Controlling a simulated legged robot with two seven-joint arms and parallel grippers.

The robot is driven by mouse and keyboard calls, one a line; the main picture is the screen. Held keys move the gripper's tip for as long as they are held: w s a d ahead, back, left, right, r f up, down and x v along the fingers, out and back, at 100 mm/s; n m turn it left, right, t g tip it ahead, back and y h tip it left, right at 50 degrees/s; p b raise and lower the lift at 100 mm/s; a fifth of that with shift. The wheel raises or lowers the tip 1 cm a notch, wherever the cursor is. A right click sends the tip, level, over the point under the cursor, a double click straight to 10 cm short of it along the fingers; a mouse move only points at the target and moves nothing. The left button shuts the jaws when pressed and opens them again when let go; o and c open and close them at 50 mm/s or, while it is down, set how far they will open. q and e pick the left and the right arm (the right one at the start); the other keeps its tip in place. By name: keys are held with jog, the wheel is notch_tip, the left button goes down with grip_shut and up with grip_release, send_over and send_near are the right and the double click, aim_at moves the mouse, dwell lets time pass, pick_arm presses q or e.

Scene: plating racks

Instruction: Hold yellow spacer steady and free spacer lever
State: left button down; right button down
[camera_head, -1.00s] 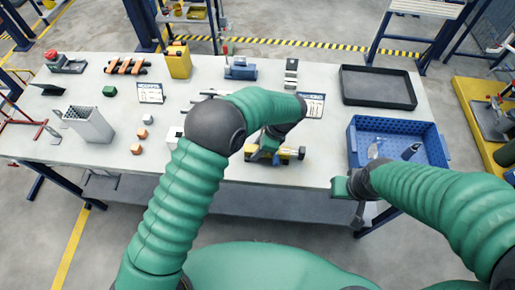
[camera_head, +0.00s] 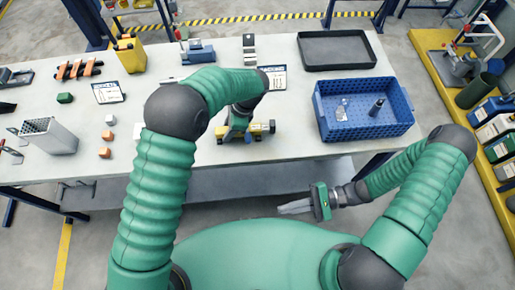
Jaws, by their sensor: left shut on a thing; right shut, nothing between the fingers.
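The yellow spacer (camera_head: 261,129) lies near the front edge of the table, with dark parts at its ends. My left gripper (camera_head: 237,132) reaches down from above and is shut on the spacer. My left arm and gripper hide part of it. The spacer lever cannot be told apart at this size. My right gripper (camera_head: 294,208) is shut and empty. It is in front of the table's front edge, near my body, apart from the spacer, with its fingers pointing left.
A blue crate (camera_head: 333,133) with small items inside stands right of the spacer. A black tray (camera_head: 337,52) lies behind it. A grey metal bin (camera_head: 48,137), small orange blocks (camera_head: 105,152) and a yellow container (camera_head: 130,55) are on the left. Bare table lies between spacer and crate.

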jog(key=w+m+t+h, duration=0.1)
jog(key=w+m+t, duration=0.7)
jog(key=t, duration=1.1)
jog(key=m, duration=0.4)
jog(key=shift+w+d+f+m, duration=0.2)
jog(key=shift+d+m, duration=0.15)
jog(key=shift+m, duration=0.05)
send_near(248, 134)
jog(key=a, duration=0.1)
jog(key=w+a+r, duration=0.2)
jog(key=shift+a, duration=0.25)
jog(key=shift+r, duration=0.1)
